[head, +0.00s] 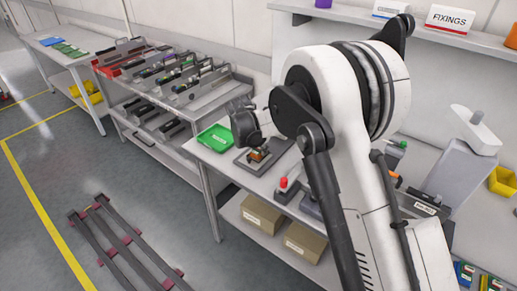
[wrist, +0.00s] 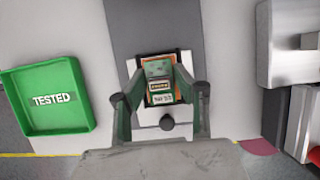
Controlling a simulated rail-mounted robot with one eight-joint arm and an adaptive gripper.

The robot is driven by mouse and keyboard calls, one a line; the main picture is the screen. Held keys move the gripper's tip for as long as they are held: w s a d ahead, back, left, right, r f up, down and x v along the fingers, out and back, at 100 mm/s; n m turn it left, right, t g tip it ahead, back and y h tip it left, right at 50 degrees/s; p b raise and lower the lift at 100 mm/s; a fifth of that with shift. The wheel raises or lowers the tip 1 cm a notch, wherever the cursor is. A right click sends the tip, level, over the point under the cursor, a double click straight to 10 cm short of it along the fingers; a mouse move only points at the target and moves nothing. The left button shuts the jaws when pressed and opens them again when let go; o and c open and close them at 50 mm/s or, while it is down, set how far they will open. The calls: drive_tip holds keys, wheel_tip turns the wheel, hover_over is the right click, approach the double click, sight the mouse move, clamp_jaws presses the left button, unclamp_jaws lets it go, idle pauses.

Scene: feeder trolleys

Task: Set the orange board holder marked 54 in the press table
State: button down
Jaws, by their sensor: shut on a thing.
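An orange board holder (wrist: 163,80) with a green board and a white label shows in the wrist view; the label's number is too small to read surely. My gripper (wrist: 163,95) has its fingers on both sides of the holder and is shut on it. Behind the holder is a pale square plate (wrist: 148,117) with a dark round knob, likely the press table. I cannot tell whether the holder touches it. In the head view the orange holder (head: 257,156) is low over a dark grey base (head: 242,163) on the bench, partly hidden by my gripper (head: 257,149).
A green tray marked TESTED (wrist: 50,97) lies left of the plate; it also shows in the head view (head: 214,138). A red button box (head: 284,185) stands in front on the bench. A rack (head: 190,85) with several boards stands at left. A grey machine (head: 460,170) is at right.

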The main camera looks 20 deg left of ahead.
drive_tip(key=c, duration=1.3)
unclamp_jaws()
drive_tip(key=v, duration=1.2)
drive_tip(key=shift+w, duration=0.1)
